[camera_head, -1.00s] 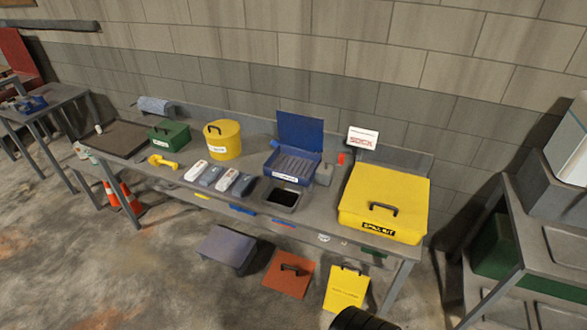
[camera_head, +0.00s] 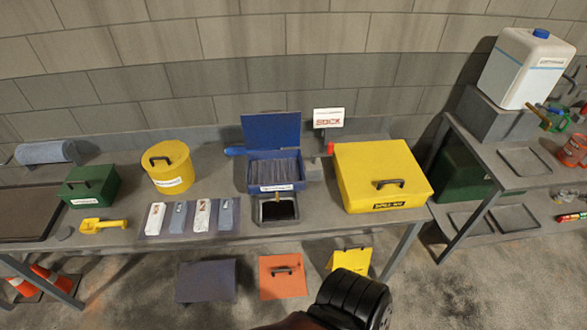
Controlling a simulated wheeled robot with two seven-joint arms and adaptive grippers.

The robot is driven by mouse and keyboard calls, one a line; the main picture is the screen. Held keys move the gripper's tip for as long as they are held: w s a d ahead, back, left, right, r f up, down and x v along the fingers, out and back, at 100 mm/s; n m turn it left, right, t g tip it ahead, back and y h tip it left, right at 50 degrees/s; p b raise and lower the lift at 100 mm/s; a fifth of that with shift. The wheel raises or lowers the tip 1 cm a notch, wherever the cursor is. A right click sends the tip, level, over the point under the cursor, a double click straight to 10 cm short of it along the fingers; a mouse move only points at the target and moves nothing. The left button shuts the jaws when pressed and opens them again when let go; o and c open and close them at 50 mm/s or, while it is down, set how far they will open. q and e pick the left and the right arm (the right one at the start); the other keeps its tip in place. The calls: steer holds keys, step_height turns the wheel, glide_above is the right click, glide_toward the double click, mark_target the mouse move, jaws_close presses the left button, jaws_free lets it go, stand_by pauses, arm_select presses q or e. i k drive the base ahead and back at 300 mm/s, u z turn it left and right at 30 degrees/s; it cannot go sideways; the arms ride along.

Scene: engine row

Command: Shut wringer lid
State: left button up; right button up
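A blue box (camera_head: 254,181), which I take for the wringer, stands on the workbench near the middle. Its blue lid (camera_head: 270,130) stands raised at the back, so the box is open. Grey ribbed material (camera_head: 276,168) shows inside. A label on its front is too small to read. A blue handle-like part (camera_head: 234,151) sticks out at its left, and a red-tipped part (camera_head: 330,148) is at its right. Neither of my grippers shows; only a black rounded part of my arm appears at the bottom edge.
A shallow tray (camera_head: 292,222) with a dark inside sits directly in front of the blue box. A yellow spill kit box (camera_head: 358,175) is to its right, several cloth packs (camera_head: 203,213) and a yellow bucket (camera_head: 168,168) to its left. A sign (camera_head: 328,118) stands behind.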

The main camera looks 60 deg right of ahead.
mark_target(267, 130)
steer(key=z, duration=0.8)
steer(key=i, duration=0.9)
steer(key=z, duration=1.05)
